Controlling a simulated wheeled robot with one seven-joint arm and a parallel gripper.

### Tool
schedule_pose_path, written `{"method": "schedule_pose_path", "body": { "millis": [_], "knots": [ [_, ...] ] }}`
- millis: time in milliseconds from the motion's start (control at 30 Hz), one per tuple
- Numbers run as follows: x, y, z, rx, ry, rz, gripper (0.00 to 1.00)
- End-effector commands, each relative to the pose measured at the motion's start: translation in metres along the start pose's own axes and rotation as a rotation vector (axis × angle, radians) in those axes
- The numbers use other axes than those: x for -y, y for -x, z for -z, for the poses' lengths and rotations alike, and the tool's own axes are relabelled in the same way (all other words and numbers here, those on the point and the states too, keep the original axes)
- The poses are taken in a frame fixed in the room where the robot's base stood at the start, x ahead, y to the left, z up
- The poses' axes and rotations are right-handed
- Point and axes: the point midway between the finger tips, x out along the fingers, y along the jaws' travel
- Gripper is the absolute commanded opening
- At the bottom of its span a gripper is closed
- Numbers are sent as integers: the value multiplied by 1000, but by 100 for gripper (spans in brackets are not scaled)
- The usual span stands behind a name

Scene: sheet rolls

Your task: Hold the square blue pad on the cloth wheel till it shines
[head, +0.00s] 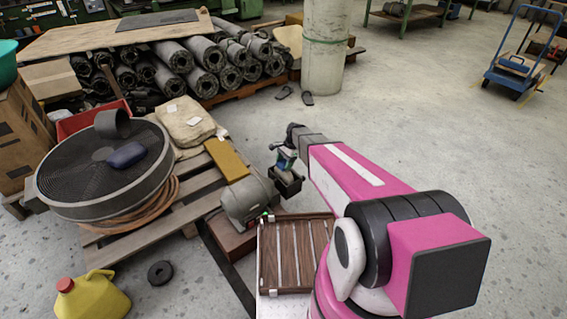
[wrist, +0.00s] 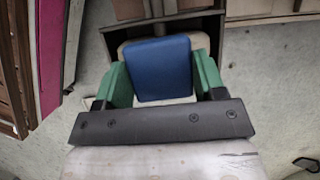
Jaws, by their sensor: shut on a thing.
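The square blue pad (wrist: 160,68) is held between the green fingers of my gripper (wrist: 158,82), which is shut on it. A pale, round-cornered thing (wrist: 202,41) shows behind the pad and may be the cloth wheel; I cannot tell whether the pad touches it. In the head view my gripper (head: 284,158) hangs above a dark open box (head: 287,184), beside a grey motor (head: 246,199). The pad is small there and the wheel cannot be made out. The pad's far face is hidden, so its shine cannot be judged.
A large round mesh-topped drum (head: 75,176) with a dark blue item (head: 126,155) on it stands left on a wooden pallet (head: 185,205). A slatted brown panel (head: 296,252) lies close to my arm. Stacked rolls (head: 207,55) and a pillar (head: 325,60) stand behind.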

Motion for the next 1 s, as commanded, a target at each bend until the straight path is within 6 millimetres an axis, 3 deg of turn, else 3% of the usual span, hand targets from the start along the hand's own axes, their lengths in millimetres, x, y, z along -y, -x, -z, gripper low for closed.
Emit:
{"method": "schedule_pose_path", "body": {
  "millis": [1000],
  "knots": [
    [6, -1, 0, 0, 0, -2, 34]
  ]
}}
